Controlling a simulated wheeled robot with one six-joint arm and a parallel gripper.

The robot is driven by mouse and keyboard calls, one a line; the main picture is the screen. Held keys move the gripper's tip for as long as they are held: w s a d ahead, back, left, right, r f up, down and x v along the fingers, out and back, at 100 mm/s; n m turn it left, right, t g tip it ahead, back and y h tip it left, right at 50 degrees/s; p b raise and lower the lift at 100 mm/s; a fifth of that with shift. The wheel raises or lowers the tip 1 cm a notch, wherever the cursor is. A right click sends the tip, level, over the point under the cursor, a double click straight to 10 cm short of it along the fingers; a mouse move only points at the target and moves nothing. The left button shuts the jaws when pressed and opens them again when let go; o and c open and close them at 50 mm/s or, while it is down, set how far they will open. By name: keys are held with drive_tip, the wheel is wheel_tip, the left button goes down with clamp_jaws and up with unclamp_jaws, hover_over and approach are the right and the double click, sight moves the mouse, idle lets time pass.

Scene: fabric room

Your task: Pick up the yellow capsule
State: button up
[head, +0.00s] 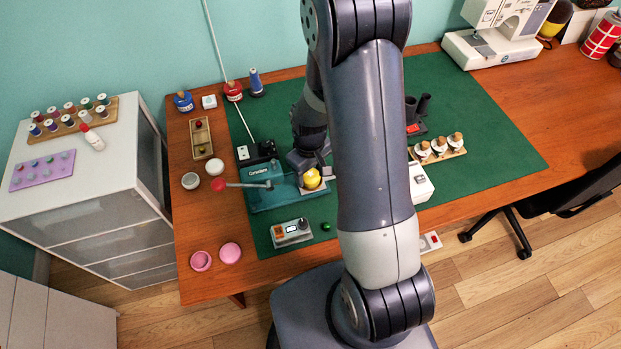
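A round yellow thing, which looks like the yellow capsule (312,179), is at the right end of the teal device (270,196) marked with white lettering, on the green mat. A pale surface shows around its lower side. My gripper (309,172) points down right at the yellow capsule, its dark parts just above and beside it. My arm and the gripper body hide part of this spot. I cannot tell whether the fingers touch the capsule or how far apart they are.
A red-knobbed lever (218,185) sticks out left of the teal device. A grey box with a display (291,232) and a green ball (325,226) lie in front. A black power unit (256,153) stands behind. A rack of white bottles (438,149) is right of my arm.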

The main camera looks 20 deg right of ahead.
drive_tip(key=c, duration=0.6)
drive_tip(key=shift+o, duration=0.2)
drive_tip(key=shift+r, duration=0.1)
